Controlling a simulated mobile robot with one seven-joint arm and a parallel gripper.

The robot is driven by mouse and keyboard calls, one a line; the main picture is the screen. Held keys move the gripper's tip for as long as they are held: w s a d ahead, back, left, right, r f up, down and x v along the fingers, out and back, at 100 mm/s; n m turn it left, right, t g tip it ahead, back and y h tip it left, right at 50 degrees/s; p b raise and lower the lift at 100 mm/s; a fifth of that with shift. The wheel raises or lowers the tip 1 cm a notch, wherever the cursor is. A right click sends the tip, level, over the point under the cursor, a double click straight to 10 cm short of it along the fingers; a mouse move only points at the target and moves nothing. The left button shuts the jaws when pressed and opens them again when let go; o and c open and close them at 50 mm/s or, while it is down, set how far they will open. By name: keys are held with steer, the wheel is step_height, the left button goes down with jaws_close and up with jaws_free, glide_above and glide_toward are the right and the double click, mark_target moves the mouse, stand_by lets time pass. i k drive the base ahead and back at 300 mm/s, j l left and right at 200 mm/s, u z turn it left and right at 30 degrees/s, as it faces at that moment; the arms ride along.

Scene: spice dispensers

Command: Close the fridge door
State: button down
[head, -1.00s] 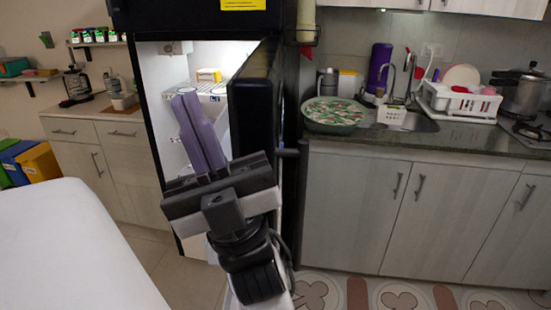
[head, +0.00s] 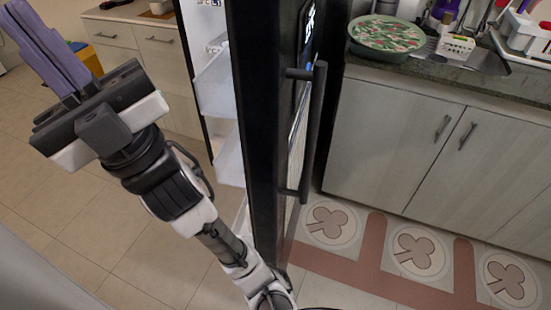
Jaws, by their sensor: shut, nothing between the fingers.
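The black fridge door (head: 258,130) stands open and swung toward me, seen nearly edge-on in the head view. Its dark vertical handle (head: 317,130) is on the right, outer face. White door bins (head: 230,157) show on its left, inner side. Only part of the fridge interior shows behind them. My gripper (head: 18,14), with purple fingers, is at the upper left, well apart from the door on its inner side. Its fingers are shut together with nothing between them. My arm reaches up from the bottom, passing left of the door.
A grey cabinet (head: 400,140) with a dark counter stands right of the door. A patterned round container (head: 390,36) sits on the counter. Drawers (head: 160,48) stand behind at the left. Tiled floor (head: 50,190) is open at the left. A pale surface edge shows at the lower left.

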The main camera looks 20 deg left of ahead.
mark_target(257, 92)
steer(key=i+l+u, duration=0.15)
steer(key=l+u, duration=0.6)
steer(key=u, duration=0.15)
steer(key=l+u, duration=0.15)
steer(key=l, duration=0.55)
steer(key=k+l+z, duration=0.1)
steer(key=l, duration=0.35)
steer(key=k+l+z, duration=0.1)
steer(key=l, duration=0.3)
